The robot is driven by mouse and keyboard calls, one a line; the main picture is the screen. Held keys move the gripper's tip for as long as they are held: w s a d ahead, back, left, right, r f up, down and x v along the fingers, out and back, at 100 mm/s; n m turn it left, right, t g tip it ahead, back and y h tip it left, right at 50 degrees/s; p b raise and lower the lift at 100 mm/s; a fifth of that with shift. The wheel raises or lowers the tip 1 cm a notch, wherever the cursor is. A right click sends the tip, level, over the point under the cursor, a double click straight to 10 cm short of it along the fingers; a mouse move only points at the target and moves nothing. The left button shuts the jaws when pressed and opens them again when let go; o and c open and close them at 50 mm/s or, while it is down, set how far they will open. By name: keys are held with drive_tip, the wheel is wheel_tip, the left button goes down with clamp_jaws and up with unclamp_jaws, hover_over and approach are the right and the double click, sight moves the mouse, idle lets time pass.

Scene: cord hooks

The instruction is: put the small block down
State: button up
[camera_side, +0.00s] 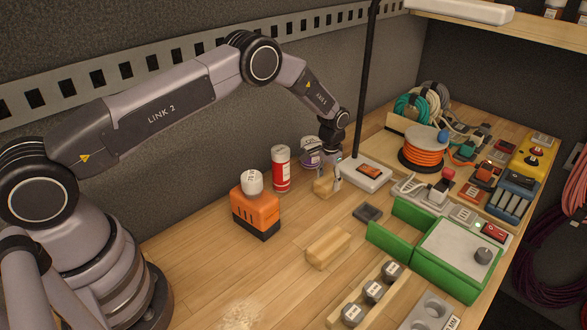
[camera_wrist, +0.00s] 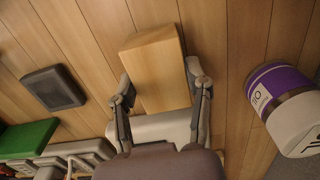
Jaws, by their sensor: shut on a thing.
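The small block (camera_side: 322,188) is plain pale wood, seen low over the wooden table in the side view. In the wrist view the small block (camera_wrist: 155,62) sits between the two fingers and points away from the palm. My gripper (camera_side: 331,180) is shut on it, one finger on each side, as the wrist view (camera_wrist: 160,80) shows. I cannot tell whether the block's underside touches the table. A larger wooden block (camera_side: 328,248) lies apart on the table, nearer the front.
A purple-labelled jar (camera_wrist: 283,103) stands close beside my gripper. A red can (camera_side: 281,169) and an orange box (camera_side: 256,213) are to the left. A pole's white base (camera_side: 365,174) and a dark square tray (camera_side: 367,213) are to the right. Bare table lies in front.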

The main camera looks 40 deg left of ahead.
sight(323, 181)
drive_tip(key=o, duration=1.2)
drive_tip(key=shift+f, duration=0.1)
drive_tip(key=shift+c, duration=0.2)
wheel_tip(323, 181, up, 19)
drive_tip(key=s, duration=0.1)
drive_tip(key=s+a+r+t, duration=0.2)
drive_tip(key=s+r, duration=0.7)
drive_tip(key=r, duration=0.5)
drive_tip(key=s+a+r+t, duration=0.1)
drive_tip(key=s+r, duration=0.3)
drive_tip(key=s, duration=0.3)
drive_tip(key=s+r+t, duration=0.1)
drive_tip(key=s+r, duration=0.3)
drive_tip(key=s, duration=0.2)
drive_tip(key=s+a+f+t, duration=0.1)
drive_tip(key=s, duration=1.7)
drive_tip(key=shift+s+f+t, duration=0.2)
drive_tip(key=shift+f+t, duration=0.1)
